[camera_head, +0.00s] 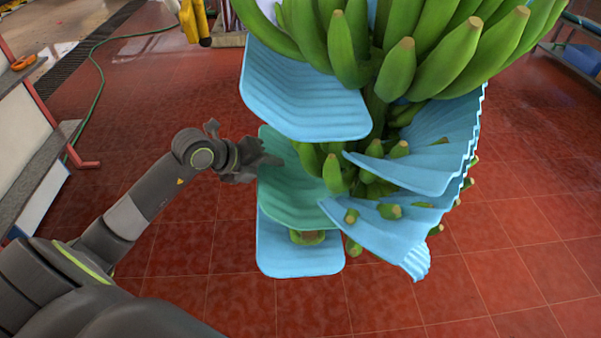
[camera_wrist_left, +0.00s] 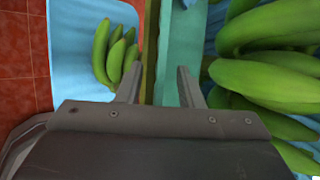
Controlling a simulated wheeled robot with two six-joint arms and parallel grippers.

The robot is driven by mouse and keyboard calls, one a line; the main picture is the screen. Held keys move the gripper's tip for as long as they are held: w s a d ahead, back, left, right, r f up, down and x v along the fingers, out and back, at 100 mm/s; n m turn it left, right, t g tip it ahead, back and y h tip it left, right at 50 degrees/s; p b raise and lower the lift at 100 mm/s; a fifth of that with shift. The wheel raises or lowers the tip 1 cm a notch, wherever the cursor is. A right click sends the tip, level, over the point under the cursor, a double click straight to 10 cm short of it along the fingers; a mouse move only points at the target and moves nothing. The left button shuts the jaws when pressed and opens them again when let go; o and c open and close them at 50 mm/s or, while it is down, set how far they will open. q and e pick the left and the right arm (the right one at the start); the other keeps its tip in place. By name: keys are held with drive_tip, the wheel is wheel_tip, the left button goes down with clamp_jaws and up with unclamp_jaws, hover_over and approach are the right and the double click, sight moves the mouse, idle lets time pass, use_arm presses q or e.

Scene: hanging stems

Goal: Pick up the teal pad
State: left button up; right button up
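The teal pad (camera_head: 284,190) is a ribbed curved sheet hanging in the banana bunch, between a blue pad above and a blue pad below. My left gripper (camera_head: 267,160) is at its left edge, with the fingertips overlapping that edge in the head view. In the left wrist view the gripper (camera_wrist_left: 158,86) has its two fingers apart, and the teal pad (camera_wrist_left: 182,50) shows edge-on between and beyond them. I cannot tell whether either finger touches it. My right gripper is not in view.
Green bananas (camera_head: 395,70) hang close to the right of the teal pad. Blue pads sit above (camera_head: 305,95), below (camera_head: 300,255) and to the right (camera_head: 435,160). A grey shelf (camera_head: 35,175) stands at the left. The red tiled floor (camera_head: 210,285) is open around the bunch.

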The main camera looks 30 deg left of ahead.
use_arm(q)
drive_tip(key=shift+c, duration=0.2)
clamp_jaws()
drive_tip(key=shift+r, duration=0.2)
